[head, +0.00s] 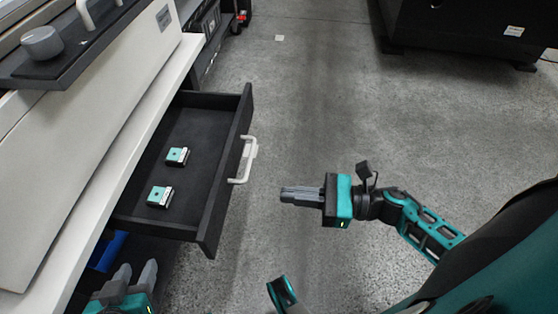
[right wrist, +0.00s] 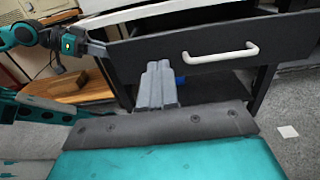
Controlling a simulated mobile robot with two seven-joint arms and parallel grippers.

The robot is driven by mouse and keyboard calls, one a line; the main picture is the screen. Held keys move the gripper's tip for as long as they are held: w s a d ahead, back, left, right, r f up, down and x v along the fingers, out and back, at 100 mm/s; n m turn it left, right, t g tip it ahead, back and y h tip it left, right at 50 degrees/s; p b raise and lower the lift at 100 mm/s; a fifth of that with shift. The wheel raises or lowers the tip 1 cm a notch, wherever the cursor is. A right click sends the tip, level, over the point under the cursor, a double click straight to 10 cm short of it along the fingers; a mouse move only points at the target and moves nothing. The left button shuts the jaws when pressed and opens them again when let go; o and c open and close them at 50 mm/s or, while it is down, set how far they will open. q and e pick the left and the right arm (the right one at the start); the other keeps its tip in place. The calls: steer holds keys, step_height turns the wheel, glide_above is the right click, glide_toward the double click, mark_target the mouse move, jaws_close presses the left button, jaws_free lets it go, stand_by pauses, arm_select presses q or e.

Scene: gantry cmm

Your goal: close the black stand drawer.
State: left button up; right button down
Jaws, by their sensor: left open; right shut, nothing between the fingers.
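The black stand drawer (head: 228,185) is pulled out from under the light worktop, with its white bar handle (head: 243,160) on the outer face. Two small teal-and-metal blocks (head: 177,156) (head: 160,196) lie inside it. My right gripper (head: 284,194) is shut and empty, to the right of the handle and apart from it. In the right wrist view its fingers (right wrist: 157,84) point toward the drawer front (right wrist: 190,60), and the handle (right wrist: 222,54) is to their upper right. My left gripper (head: 136,272) is open at the lower left, near the drawer's near side; whether it touches is unclear.
The worktop edge (head: 118,130) runs along the left, with a dark plate and grey knob (head: 42,42) above it. A blue item (head: 107,252) shows below the drawer. The concrete floor (head: 310,100) right of the drawer is clear. A large black machine (head: 470,35) stands far right.

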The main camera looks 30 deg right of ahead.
mark_target(220, 187)
arm_select(q)
steer(key=shift+s+f, duration=0.15)
arm_select(e)
steer(key=x, duration=1.2)
steer(key=shift+w+a, duration=0.2)
steer(key=shift+a, duration=0.05)
steer(key=b+x, duration=0.4)
steer(key=x, duration=1.1)
steer(key=shift+w+a+f, duration=0.1)
steer(key=shift+w, duration=0.05)
arm_select(q)
steer(key=shift+w+a+f, duration=0.2)
steer(key=shift+w+f, duration=0.6)
steer(key=shift+f, duration=0.15)
arm_select(e)
steer(key=shift+w+a, duration=0.35)
steer(key=shift+a, duration=0.2)
arm_select(q)
steer(key=shift+a, duration=0.1)
arm_select(e)
steer(key=shift+d, duration=0.1)
